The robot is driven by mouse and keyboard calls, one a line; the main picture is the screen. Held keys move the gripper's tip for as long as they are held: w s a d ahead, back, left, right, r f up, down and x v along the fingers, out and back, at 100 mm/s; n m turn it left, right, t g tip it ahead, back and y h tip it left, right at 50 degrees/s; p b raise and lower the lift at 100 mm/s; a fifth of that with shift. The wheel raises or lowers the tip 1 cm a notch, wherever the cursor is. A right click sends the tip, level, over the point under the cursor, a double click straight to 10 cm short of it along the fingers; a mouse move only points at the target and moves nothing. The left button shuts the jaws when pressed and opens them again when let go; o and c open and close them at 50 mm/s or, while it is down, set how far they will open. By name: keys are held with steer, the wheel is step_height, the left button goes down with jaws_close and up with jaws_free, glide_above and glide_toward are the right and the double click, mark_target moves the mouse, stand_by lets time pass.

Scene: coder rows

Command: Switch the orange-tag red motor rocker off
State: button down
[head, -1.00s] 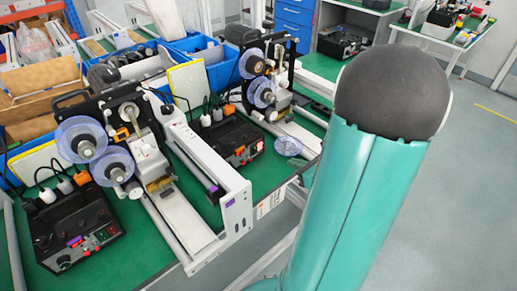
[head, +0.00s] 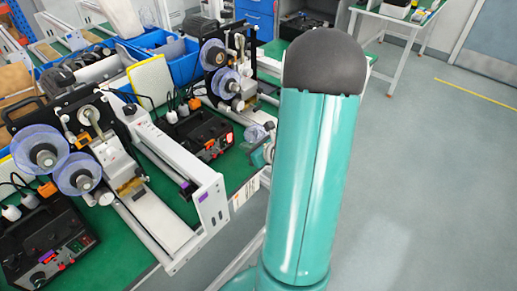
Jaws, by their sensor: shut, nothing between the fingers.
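A black control box (head: 203,136) stands on the green bench top between the two winding machines. Its front panel carries a small orange tag (head: 210,146) and a bright red rocker (head: 229,138) at the right end. The rocker's tilt is too small to read. My teal arm with its dark rounded joint fills the middle right of the head view. A teal and black part of my arm shows just left of it, beside the bench edge and to the right of the box.
A second black control box (head: 45,250) with a purple tag stands at the lower left. The near machine's white frame (head: 208,205) juts out in front of the orange-tag box. A farther winding machine (head: 222,75) stands behind. Open grey floor (head: 420,190) lies at right.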

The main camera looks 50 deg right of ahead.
mark_target(228, 134)
steer(key=shift+w+r, duration=0.15)
steer(key=shift+w, duration=0.95)
steer(key=shift+w+r, duration=0.1)
steer(key=shift+w, duration=0.95)
steer(key=shift+w+a+g, duration=0.1)
steer(key=shift+w+g, duration=0.2)
steer(key=shift+g, duration=0.1)
steer(key=shift+r, duration=0.15)
steer(key=shift+r, duration=0.75)
steer(key=shift+s, duration=0.1)
